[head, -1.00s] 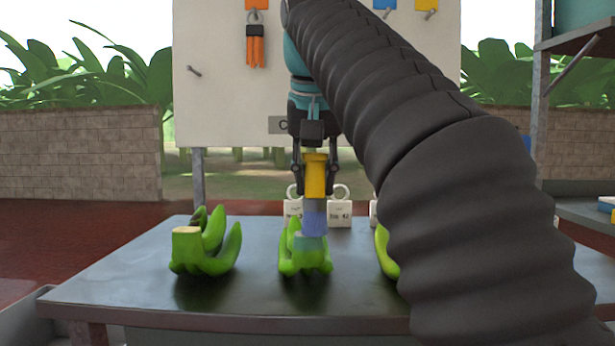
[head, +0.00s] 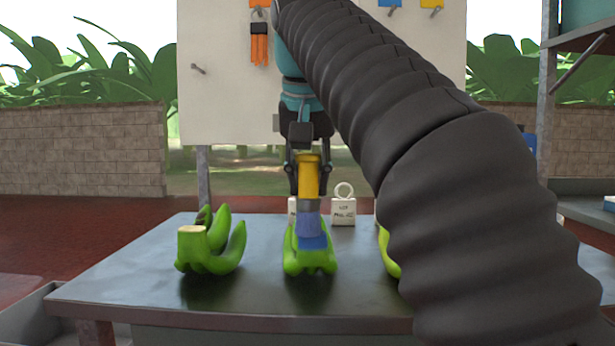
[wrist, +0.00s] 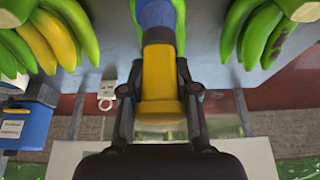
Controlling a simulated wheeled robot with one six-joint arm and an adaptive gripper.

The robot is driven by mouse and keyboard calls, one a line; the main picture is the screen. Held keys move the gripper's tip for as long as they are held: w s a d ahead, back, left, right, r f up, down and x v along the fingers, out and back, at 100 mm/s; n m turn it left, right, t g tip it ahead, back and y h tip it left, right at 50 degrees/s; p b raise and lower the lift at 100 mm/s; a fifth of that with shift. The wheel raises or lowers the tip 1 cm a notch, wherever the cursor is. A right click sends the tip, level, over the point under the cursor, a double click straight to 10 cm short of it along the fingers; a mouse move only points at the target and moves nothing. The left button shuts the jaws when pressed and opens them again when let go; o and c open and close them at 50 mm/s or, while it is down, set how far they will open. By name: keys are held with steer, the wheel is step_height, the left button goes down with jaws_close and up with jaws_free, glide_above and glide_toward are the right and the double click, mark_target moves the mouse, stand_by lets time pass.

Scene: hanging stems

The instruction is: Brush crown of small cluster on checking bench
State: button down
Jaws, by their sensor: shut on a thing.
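My gripper (head: 308,180) is shut on a brush with a yellow handle (head: 308,174) and blue bristles (head: 312,228). The brush points down, and its bristles are at the top of the middle green banana cluster (head: 309,262) on the grey bench (head: 150,290). In the wrist view the yellow handle (wrist: 160,80) sits between the fingers, with the blue bristles (wrist: 156,14) at the top edge. A larger cluster with a pale cut crown (head: 193,229) stands at left.
A third cluster (head: 390,258) is partly hidden behind my arm at right. White ring-topped tags (head: 343,210) stand at the bench's back. Bare bench lies between the left and middle clusters.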

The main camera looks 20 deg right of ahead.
steer(key=shift+s+d, duration=0.15)
steer(key=shift+d, duration=0.7)
steer(key=shift+a+r, duration=0.1)
steer(key=shift+a, duration=0.05)
steer(key=shift+w+a+p, duration=0.2)
steer(key=shift+a+p, duration=0.25)
steer(key=shift+a, duration=0.45)
steer(key=shift+d, duration=0.15)
steer(key=shift+s+d, duration=0.2)
steer(key=shift+d, duration=0.7)
